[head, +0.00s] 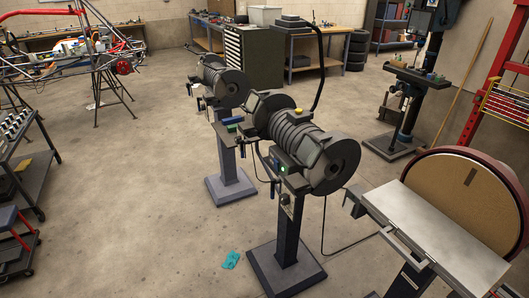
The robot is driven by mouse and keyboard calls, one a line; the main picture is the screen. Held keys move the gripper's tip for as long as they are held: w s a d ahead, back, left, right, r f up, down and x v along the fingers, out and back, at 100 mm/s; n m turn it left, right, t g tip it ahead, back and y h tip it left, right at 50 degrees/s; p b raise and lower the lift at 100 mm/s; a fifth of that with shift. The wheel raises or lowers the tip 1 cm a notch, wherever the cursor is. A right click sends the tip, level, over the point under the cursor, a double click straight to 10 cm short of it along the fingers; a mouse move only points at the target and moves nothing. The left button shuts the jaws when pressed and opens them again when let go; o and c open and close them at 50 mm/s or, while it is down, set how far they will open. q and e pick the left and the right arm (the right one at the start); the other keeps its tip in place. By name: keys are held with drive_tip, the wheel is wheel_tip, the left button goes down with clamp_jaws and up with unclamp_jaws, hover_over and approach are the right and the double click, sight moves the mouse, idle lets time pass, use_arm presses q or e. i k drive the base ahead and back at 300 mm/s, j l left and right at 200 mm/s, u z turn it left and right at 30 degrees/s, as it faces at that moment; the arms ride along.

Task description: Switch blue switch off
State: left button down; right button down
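The nearer pedestal grinder (295,135) stands in the middle of the head view. On its front is a small dark control box (282,166) with a bright green light. A small bluish part seems to sit beside that light, but it is too small to tell whether it is the blue switch or how it is set. A larger blue piece (232,121) lies between the two grinders, by a green piece (233,128). Neither of my grippers shows.
A second pedestal grinder (222,85) stands behind to the left. A disc sander (465,205) with a flat metal table stands at the right. A teal cloth (231,260) lies on the floor. A cable runs between the machines. The floor at left centre is clear.

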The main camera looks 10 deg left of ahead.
sight(276, 163)
drive_tip(key=i+j, duration=0.2)
drive_tip(key=i, duration=0.25)
drive_tip(key=i+j+z, duration=0.1)
drive_tip(key=i, duration=0.35)
drive_tip(key=i+j, duration=0.35)
drive_tip(key=i, duration=0.1)
